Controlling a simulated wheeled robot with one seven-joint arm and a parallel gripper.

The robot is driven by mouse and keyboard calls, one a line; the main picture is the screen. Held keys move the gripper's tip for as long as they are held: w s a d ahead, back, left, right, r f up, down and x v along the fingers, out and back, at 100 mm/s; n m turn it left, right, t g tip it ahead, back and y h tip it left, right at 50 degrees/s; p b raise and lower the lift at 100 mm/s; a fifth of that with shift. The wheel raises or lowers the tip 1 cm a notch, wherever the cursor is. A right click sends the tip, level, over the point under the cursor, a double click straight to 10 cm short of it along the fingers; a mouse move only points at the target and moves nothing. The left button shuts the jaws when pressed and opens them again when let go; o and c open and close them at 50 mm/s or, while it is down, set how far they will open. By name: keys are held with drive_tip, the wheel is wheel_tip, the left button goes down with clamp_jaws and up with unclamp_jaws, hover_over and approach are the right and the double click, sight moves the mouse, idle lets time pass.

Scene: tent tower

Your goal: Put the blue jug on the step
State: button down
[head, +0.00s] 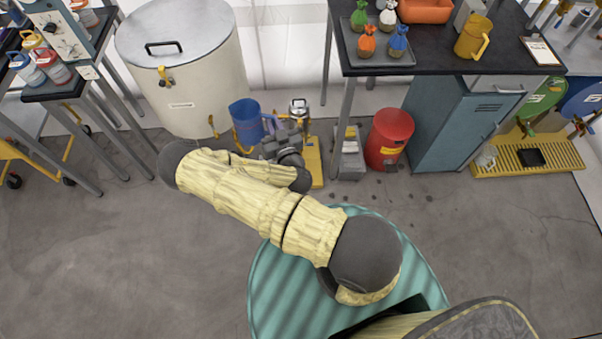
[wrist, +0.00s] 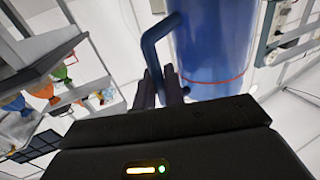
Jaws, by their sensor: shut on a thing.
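The blue jug (head: 246,121) is in front of the large pale drum in the head view. My gripper (head: 272,140) is at its right side. In the wrist view the jug (wrist: 213,45) fills the top middle, and my gripper's fingers (wrist: 163,88) are shut on its blue handle (wrist: 152,50). A yellow piece (head: 313,163), which may be part of the step, shows just right of my gripper. My wrist and gripper hide much of that area. I cannot tell whether the jug touches anything below.
The pale drum (head: 188,85) stands close behind the jug. A grey box (head: 351,155) and a red bin (head: 388,138) are farther right, near the dark bench (head: 440,55).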

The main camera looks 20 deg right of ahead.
drive_tip(key=d+f+m+h+b, duration=0.2)
drive_tip(key=d+f+h+b, duration=0.1)
drive_tip(key=f+b, duration=1.5)
drive_tip(key=d+f+m+g+h+b, duration=0.1)
drive_tip(key=d+f+b, duration=0.5)
drive_tip(key=f+b, duration=1.3)
drive_tip(key=w+d+f+m+g+h+b, duration=0.1)
drive_tip(key=d+f+m+h+b, duration=0.2)
drive_tip(key=f+b, duration=1.6)
wheel_tip(320, 180, down, 18)
drive_tip(key=shift+d+h, duration=0.65)
drive_tip(key=shift+h, duration=0.15)
